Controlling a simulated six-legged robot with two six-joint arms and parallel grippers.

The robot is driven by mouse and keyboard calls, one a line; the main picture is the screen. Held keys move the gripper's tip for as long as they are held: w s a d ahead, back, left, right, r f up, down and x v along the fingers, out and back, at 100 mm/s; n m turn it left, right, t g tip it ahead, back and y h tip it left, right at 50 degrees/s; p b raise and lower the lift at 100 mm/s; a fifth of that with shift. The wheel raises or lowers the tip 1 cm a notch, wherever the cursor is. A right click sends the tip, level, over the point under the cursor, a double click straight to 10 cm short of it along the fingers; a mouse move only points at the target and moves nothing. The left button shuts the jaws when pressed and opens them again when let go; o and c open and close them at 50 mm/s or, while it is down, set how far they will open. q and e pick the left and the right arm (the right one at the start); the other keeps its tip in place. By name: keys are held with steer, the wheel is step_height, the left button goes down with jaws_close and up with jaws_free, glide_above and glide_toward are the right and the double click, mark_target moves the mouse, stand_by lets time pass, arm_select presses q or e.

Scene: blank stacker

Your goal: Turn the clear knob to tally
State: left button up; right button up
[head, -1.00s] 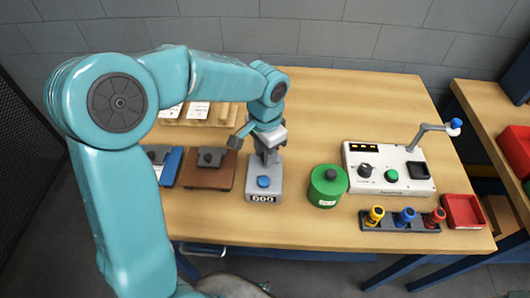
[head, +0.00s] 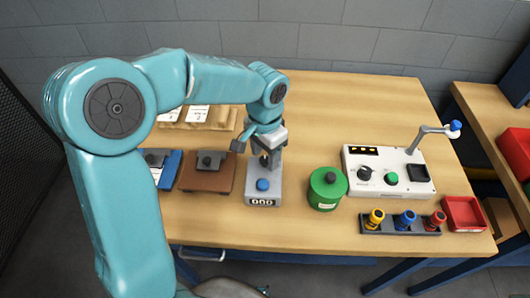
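A grey counter (head: 260,193) with a blue button (head: 263,184) on top and a display (head: 262,202) that seems to read 000 stands at the table's front middle. My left gripper (head: 266,156) points down at the counter's back part, just behind the blue button. Its fingers are small and dark here, and I cannot tell whether they touch or grip anything. The white control box (head: 388,156) at the right has a black knob (head: 364,173) and a green button (head: 391,178). A separate clear knob is not clearly visible; my gripper may hide it. My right gripper is not in view.
A green canister (head: 326,197) stands right of the counter, a brown block (head: 207,180) left of it. A rack of coloured cylinders (head: 373,226) and a red tray (head: 463,213) lie at the front right. The table's back middle is clear.

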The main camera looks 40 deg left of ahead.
mark_target(265, 159)
arm_select(q)
step_height(265, 159, up, 16)
steer(key=p, duration=0.1)
steer(key=shift+r, duration=0.15)
stand_by(0.3)
steer(key=shift+s, duration=0.1)
stand_by(0.4)
